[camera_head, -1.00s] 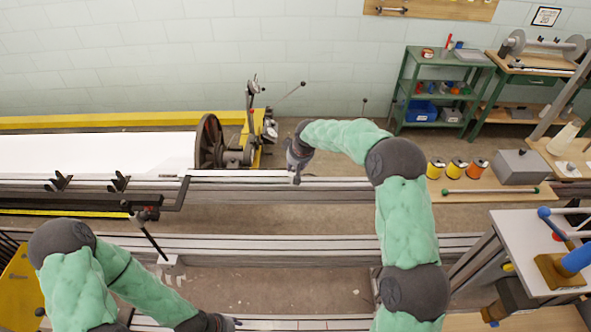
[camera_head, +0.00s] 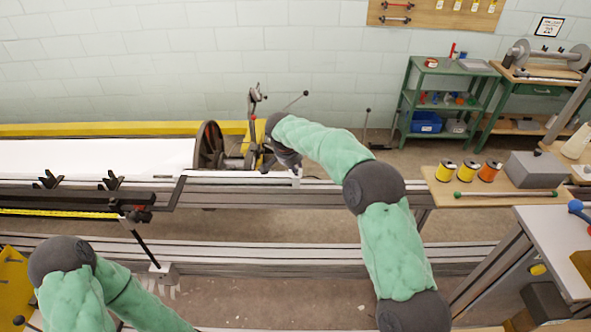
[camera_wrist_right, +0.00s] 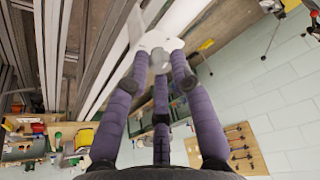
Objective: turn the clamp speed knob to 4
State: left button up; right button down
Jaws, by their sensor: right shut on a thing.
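In the right wrist view, a small grey round knob (camera_wrist_right: 160,60) stands out from a white housing (camera_wrist_right: 172,42). My right gripper (camera_wrist_right: 159,80) has its purple-grey fingers closed in around this knob, touching its sides. The knob's pointer and any numbers cannot be read. In the head view, my right gripper (camera_head: 291,163) reaches down to the far rail beside the black-rimmed wheel, and its own hand hides the knob. My left arm enters at the lower left, and its gripper is outside the frame.
The long grey rail (camera_head: 340,190) runs under my right arm. The black-rimmed wheel (camera_head: 210,146) and upright levers (camera_head: 253,110) stand left of the right hand. A wooden shelf with yellow and orange spools (camera_head: 467,170) is to the right. A green rack (camera_head: 440,100) stands behind.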

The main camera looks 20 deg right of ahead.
jog(key=shift+w+a+m+g, duration=0.1)
jog(key=shift+m+g, duration=0.2)
jog(key=shift+m, duration=0.7)
jog(key=shift+h, duration=0.3)
jog(key=c, duration=1.1)
grip_release()
jog(key=shift+w, duration=0.1)
jog(key=v, duration=1.2)
